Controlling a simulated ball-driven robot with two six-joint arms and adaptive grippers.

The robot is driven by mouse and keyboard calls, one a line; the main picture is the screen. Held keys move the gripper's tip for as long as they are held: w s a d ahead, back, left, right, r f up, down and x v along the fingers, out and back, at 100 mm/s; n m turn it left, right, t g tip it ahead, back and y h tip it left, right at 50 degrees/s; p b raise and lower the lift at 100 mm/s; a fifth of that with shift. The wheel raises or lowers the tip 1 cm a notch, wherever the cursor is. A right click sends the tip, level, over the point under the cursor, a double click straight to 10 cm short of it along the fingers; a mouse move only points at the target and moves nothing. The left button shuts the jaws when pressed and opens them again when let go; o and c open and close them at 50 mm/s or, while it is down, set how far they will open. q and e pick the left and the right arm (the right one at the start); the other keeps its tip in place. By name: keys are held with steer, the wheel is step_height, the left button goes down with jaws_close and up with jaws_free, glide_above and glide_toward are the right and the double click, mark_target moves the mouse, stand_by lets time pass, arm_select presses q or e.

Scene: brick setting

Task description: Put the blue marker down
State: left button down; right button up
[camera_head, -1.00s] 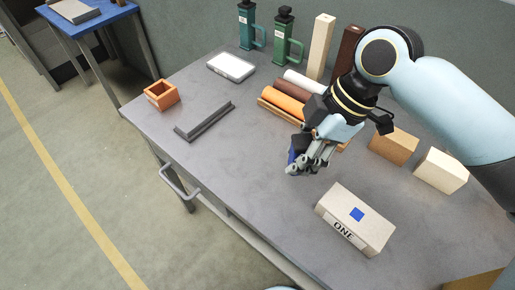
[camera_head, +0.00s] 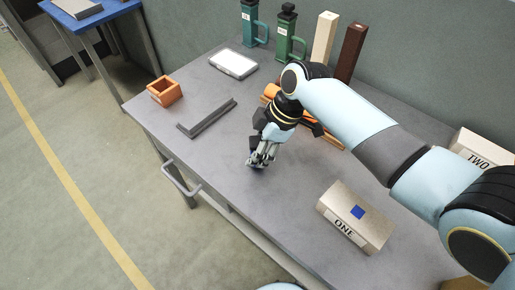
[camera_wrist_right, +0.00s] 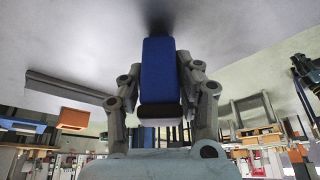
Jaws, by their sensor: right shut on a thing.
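My right gripper (camera_head: 260,160) is over the bare middle of the grey table (camera_head: 225,165), its fingers pointing down. It is shut on the blue marker (camera_wrist_right: 160,72). In the right wrist view the marker is a blue block with a dark end and a pale band, between the two fingers (camera_wrist_right: 160,95). A dark shadow lies on the table at its far end; I cannot tell whether it touches the table. In the head view the fingers hide most of the marker. My left gripper is not in view.
A grey bar (camera_head: 207,118) and an orange open box (camera_head: 164,90) lie to the left. A box marked ONE (camera_head: 355,217) sits to the right.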

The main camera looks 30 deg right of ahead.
steer(key=shift+f, duration=0.1)
steer(key=o, duration=0.9)
steer(key=v, duration=1.2)
